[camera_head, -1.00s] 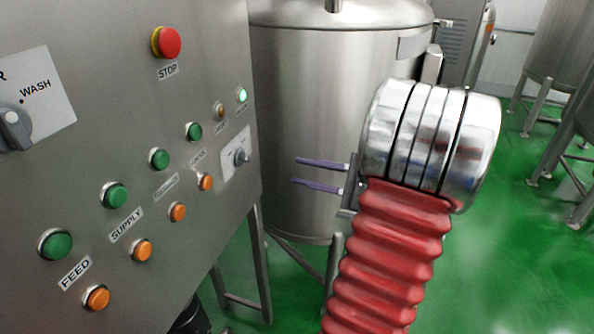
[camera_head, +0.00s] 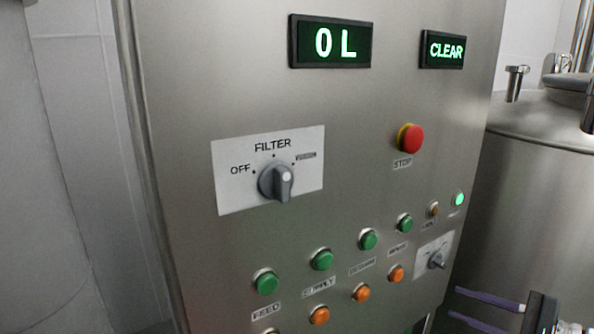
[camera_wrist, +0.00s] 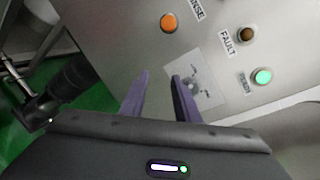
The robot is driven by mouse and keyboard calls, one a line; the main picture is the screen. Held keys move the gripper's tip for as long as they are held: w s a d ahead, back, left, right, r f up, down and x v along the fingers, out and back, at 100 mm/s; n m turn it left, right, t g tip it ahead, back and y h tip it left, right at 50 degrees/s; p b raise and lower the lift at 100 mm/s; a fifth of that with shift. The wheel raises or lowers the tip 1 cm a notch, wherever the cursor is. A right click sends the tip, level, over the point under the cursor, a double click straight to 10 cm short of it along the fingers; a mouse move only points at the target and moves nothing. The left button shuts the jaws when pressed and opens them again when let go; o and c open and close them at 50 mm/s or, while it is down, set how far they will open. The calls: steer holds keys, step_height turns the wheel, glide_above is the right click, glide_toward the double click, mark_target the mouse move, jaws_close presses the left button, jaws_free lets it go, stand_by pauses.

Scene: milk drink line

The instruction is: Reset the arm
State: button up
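My gripper (camera_head: 453,302) shows at the lower right of the head view, in front of the control panel's lower right edge and the tank. Its two purple fingers are apart, with nothing visible between them. In the wrist view the same fingers (camera_wrist: 160,76) stand apart and empty. They point towards the panel face, near the small selector switch (camera_wrist: 192,84). Most of my arm is outside the head view.
The steel control panel (camera_head: 200,90) carries a filter knob (camera_head: 277,182), a red stop button (camera_head: 411,138), and several green and orange buttons. Its displays read "0 L" (camera_head: 330,43) and "CLEAR" (camera_head: 446,49). A steel tank (camera_head: 530,210) stands at right.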

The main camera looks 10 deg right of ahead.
steer(key=a+f+n+g, duration=0.2)
steer(key=a+n+g, duration=0.4)
steer(key=a, duration=0.9)
steer(key=s+a+n+g+h, duration=0.1)
steer(key=s+a+n+h, duration=0.2)
steer(key=a+n, duration=0.3)
steer(key=s+a+n+g+h, duration=0.1)
steer(key=s+a+n+h, duration=0.2)
steer(key=a+n+h, duration=0.2)
steer(key=a+n, duration=0.2)
steer(key=n, duration=0.1)
steer(key=shift+s+r, duration=0.15)
steer(key=shift+r, duration=0.25)
steer(key=shift+a, duration=0.1)
steer(key=shift+c, duration=0.6)
